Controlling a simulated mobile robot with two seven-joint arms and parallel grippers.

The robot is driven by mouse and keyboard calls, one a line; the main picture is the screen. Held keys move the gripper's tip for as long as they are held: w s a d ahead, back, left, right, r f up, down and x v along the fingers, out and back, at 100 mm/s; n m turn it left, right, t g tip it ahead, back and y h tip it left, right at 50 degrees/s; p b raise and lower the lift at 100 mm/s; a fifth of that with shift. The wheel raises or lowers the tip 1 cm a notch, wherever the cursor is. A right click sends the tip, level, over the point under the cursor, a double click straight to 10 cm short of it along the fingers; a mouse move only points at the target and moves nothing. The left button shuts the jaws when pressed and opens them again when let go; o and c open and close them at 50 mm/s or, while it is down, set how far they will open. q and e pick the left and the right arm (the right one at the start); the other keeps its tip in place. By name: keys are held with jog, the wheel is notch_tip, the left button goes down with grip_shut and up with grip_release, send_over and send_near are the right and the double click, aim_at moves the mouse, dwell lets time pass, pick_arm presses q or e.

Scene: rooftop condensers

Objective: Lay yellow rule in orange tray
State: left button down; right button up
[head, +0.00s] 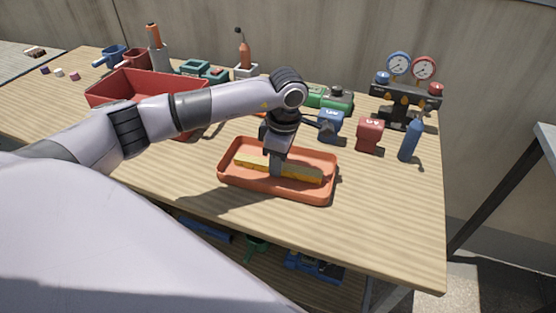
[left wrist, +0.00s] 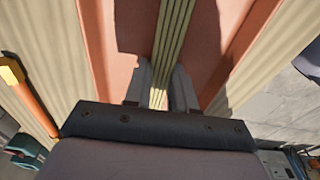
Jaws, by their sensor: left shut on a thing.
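The yellow rule (head: 302,173) lies lengthwise within the walls of the orange tray (head: 316,195) on the wooden bench. My left gripper (head: 277,170) points down into the tray and is shut on the rule near its middle. In the left wrist view the rule (left wrist: 174,38) runs between the two fingers (left wrist: 162,92), with the tray floor (left wrist: 208,32) on both sides. I cannot tell whether the rule touches the tray floor. The fingers hide a short part of it. My right gripper is not in view.
A red bin (head: 118,91) stands behind my left arm. A gauge manifold (head: 405,92), a blue bottle (head: 410,140), a red block (head: 370,135) and a blue item (head: 330,126) stand right of and behind the tray. The bench front (head: 375,235) is clear.

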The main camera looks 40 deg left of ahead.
pick_arm(q)
jog(key=c, duration=1.4)
grip_release()
jog(key=shift+f, duration=0.1)
jog(key=o, duration=0.5)
jog(key=shift+c, duration=0.2)
jog(key=shift+r, duration=0.5)
notch_tip(320, 180, up, 11)
jog(key=d, duration=0.1)
jog(key=shift+w+r, duration=0.15)
jog(key=shift+r, duration=0.05)
jog(key=shift+d, duration=0.1)
